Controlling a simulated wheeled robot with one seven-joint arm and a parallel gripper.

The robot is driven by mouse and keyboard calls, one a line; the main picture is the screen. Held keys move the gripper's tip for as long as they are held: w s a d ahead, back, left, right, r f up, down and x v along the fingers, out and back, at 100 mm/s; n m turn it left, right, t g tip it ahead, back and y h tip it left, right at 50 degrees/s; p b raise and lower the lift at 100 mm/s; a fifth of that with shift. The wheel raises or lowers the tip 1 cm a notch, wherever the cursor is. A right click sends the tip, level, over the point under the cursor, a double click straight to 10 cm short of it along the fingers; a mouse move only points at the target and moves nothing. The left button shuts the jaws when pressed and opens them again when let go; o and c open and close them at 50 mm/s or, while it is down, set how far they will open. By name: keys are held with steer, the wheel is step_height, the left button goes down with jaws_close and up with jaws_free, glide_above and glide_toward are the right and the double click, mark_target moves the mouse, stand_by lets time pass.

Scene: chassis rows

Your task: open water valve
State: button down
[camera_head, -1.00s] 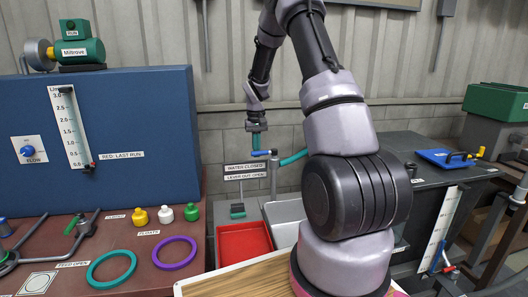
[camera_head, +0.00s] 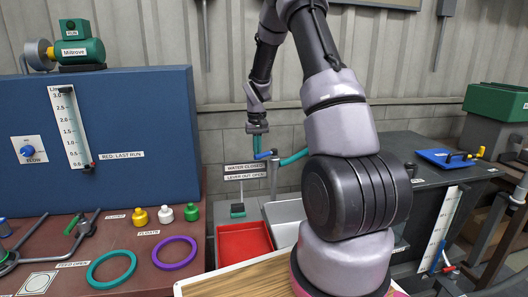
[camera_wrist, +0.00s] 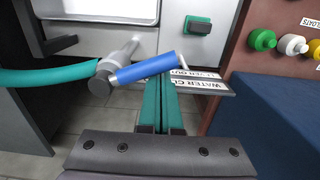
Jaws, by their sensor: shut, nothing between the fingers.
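The water valve is a grey upright post (camera_head: 274,178) with a blue lever (camera_head: 264,155) at its top and a teal hose (camera_head: 293,157) leading off to the right. In the wrist view the blue lever (camera_wrist: 146,67) runs from the grey valve body (camera_wrist: 104,78) toward the upper right. My gripper (camera_head: 257,148) is over the lever's free end, fingers pointing down. In the wrist view my gripper's teal fingers (camera_wrist: 164,84) are together and empty, their tips right at the lever's side. I cannot tell for certain whether they touch it.
A sign (camera_head: 244,172) about water closed and lever out open hangs beside the post. A red tray (camera_head: 243,241) lies below. The blue panel (camera_head: 130,130) stands left, with coloured floats (camera_head: 165,214) and rings in front. A dark bench (camera_head: 425,165) is at right.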

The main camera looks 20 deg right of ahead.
mark_target(263, 156)
steer(key=shift+s, duration=0.6)
steer(key=shift+s+d, duration=0.1)
steer(key=shift+s, duration=0.6)
steer(key=shift+s+d, duration=0.25)
steer(key=shift+s, duration=0.25)
step_height(263, 156, up, 7)
